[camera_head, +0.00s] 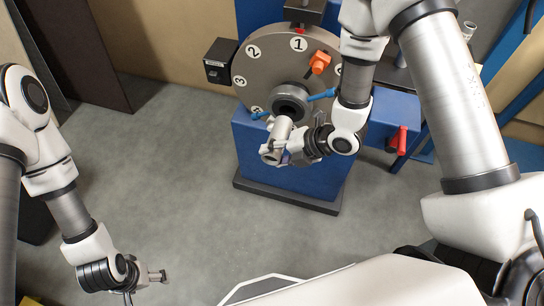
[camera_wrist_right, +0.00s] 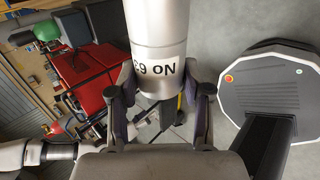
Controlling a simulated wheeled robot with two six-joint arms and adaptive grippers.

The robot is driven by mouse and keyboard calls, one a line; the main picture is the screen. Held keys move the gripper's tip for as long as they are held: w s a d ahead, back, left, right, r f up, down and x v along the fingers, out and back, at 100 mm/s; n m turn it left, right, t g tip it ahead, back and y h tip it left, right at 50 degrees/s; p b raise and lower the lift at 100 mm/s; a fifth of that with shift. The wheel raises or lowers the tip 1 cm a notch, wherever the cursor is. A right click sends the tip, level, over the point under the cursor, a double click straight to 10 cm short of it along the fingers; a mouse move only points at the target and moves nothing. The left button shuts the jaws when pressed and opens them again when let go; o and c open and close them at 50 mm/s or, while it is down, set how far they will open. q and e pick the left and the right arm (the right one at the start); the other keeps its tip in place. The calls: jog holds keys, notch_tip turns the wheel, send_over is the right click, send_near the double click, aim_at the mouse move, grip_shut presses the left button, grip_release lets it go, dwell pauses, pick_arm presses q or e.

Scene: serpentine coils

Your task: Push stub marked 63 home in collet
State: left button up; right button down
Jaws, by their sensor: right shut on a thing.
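The metal stub marked 63 (camera_head: 279,134) is a silver cylinder in the head view, tilted with its upper end at the dark round collet (camera_head: 291,90) in the middle of the numbered disc. I cannot tell how deep it sits. My right gripper (camera_head: 280,150) is shut on the stub near its lower end. In the right wrist view the stub (camera_wrist_right: 158,38) stands between the fingers (camera_wrist_right: 160,112), its marking upside down. The collet is not clear there. My left gripper (camera_head: 157,276) is far from the stub, over the floor at lower left; its jaw gap is unclear.
The grey numbered disc (camera_head: 262,66) stands on a blue machine (camera_head: 270,165) with a dark base. An orange knob (camera_head: 319,62), blue handles (camera_head: 322,95) and a red lever (camera_head: 401,140) stick out near the right arm. The grey floor (camera_head: 170,180) is clear at left.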

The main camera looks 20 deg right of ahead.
jog(key=shift+w+d, duration=0.3)
jog(key=shift+w, duration=0.2)
jog(key=shift+w+d, duration=0.25)
jog(key=shift+w, duration=0.2)
pick_arm(q)
jog(key=shift+w+r, duration=0.1)
jog(key=shift+r, duration=0.25)
jog(key=shift+f, duration=0.1)
pick_arm(e)
jog(key=shift+w+d, duration=0.1)
